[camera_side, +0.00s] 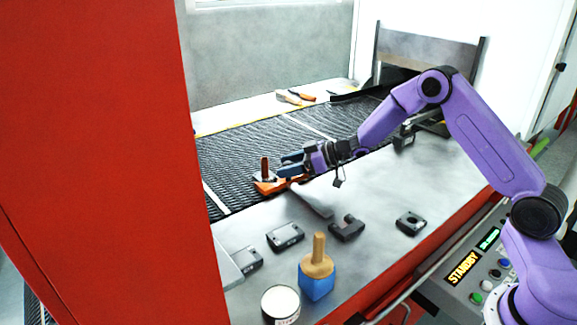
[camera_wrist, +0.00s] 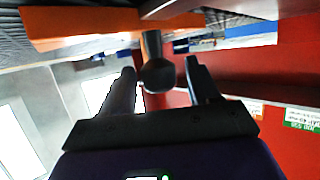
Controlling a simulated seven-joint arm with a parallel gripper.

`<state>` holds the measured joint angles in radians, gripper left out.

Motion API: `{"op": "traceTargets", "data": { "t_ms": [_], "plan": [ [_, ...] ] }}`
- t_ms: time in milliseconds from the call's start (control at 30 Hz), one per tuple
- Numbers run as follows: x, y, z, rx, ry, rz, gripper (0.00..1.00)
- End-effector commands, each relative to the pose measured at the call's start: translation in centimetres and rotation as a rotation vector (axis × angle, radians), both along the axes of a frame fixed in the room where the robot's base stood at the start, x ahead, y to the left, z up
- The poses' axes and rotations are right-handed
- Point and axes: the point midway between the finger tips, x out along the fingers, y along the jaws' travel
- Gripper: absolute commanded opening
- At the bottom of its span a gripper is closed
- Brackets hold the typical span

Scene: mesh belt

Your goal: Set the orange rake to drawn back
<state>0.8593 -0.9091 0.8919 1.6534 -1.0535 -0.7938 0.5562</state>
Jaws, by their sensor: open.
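The orange rake (camera_side: 268,187) lies low at the near edge of the dark mesh belt in the side view, with a reddish-brown upright handle (camera_side: 265,168). Its orange bar (camera_wrist: 85,22) crosses the upper left of the wrist view. My gripper (camera_side: 284,165) is open and points left at the handle, its blue-grey fingers just at or beside it. In the wrist view a dark post with a rounded end (camera_wrist: 157,75) shows between the two fingers of my gripper (camera_wrist: 160,72), with gaps on both sides. Whether either finger touches it, I cannot tell. The rake's far part is partly hidden.
The mesh belt (camera_side: 240,150) runs behind. On the steel ledge (camera_side: 375,195) are several dark blocks (camera_side: 286,237), a blue-based wooden-handled tool (camera_side: 317,270) and a white-topped can (camera_side: 281,303). A red panel (camera_side: 95,150) stands at left.

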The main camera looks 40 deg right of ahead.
Motion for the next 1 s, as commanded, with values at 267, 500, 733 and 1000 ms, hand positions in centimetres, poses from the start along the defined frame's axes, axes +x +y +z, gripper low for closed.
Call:
{"op": "traceTargets", "data": {
  "t_ms": [267, 500, 733, 1000],
  "plan": [
    [0.2, 0.2, -0.1, 0.000, 0.000, 0.000, 0.61],
    [0.1, 0.2, -0.1, 0.000, 0.000, 0.000, 0.00],
    [-0.2, 0.2, -0.1, 0.000, 0.001, 0.001, 0.00],
    [-3.3, 0.2, -0.1, 0.000, 0.004, 0.002, 0.00]
  ]
}}
